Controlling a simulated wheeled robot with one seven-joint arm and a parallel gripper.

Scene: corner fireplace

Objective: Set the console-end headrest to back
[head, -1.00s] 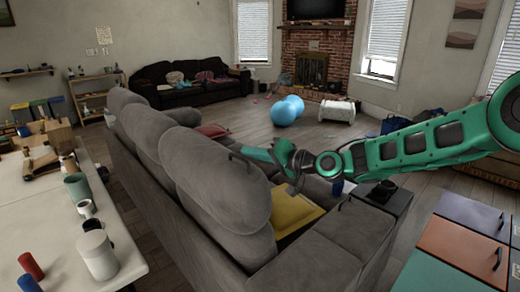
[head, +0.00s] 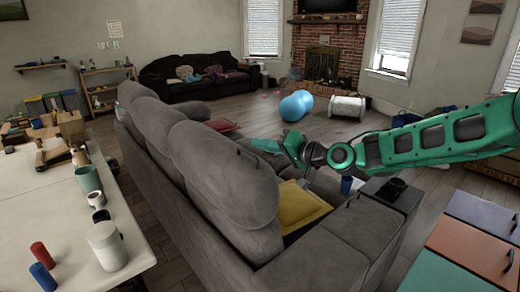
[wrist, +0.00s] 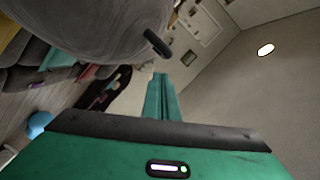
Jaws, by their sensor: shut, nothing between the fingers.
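The grey sofa (head: 320,262) is seen from behind, with a row of padded headrests along its back. The nearest headrest (head: 222,175), at the end by the dark console (head: 392,194), rises above the sofa back; its exact tilt is hard to tell. A small black tab (head: 239,149) sticks out at its top edge. In the wrist view the grey headrest (wrist: 95,28) fills the upper left, and the black tab (wrist: 158,43) shows clearly. My gripper (head: 258,146) is shut and empty beside the tab on the seat side. Its closed fingers (wrist: 161,97) appear below the tab, apart from it.
A yellow cushion (head: 300,207) lies on the seat below my arm. A white table (head: 40,205) with cups and cans runs along the left. Drawers (head: 470,250) stand at the right. A blue ball (head: 296,105) lies on the open floor beyond.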

